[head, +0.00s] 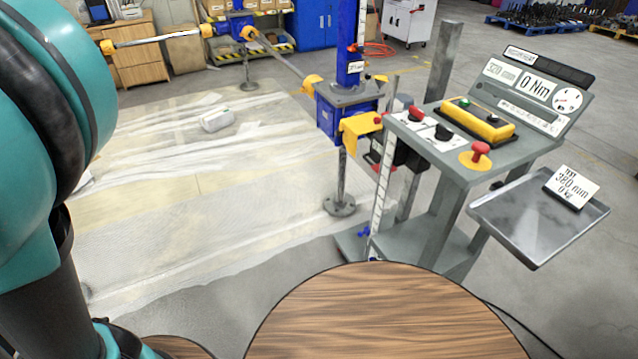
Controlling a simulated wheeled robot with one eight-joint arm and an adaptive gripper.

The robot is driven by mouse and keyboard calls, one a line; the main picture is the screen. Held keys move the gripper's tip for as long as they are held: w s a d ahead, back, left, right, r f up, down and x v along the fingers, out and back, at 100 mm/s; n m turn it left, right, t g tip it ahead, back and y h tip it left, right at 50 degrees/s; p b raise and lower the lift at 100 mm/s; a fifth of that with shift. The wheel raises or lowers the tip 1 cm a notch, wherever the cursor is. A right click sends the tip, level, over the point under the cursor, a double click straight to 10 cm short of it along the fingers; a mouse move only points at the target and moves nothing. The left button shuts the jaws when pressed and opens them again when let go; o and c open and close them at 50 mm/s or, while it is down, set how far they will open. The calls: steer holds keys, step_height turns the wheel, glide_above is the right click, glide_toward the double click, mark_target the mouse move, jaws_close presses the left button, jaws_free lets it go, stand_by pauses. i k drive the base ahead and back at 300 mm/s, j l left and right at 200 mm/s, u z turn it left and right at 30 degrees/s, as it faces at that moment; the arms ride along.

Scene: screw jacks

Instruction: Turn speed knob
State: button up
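A grey control console (455,160) stands right of centre on a post. Its sloping top carries a red knob (416,115) and a black knob (443,132), each on a white label plate. I cannot read which one is marked for speed. A yellow box (478,122) with a green button sits behind them, and a red mushroom button (480,150) on a yellow disc is at the front right. The upright display (530,85) reads 0 Nm beside a round dial (567,98). My arm fills the left edge; my gripper is out of view.
A round wooden top (385,315) lies in front of the console. A metal tray (540,218) with a 380 mm sign juts out at right. A blue screw jack (345,105) with yellow-ended shafts stands left of the console.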

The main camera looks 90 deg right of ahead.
mark_target(443, 134)
steer(key=z, duration=4.3)
steer(key=k, duration=0.35)
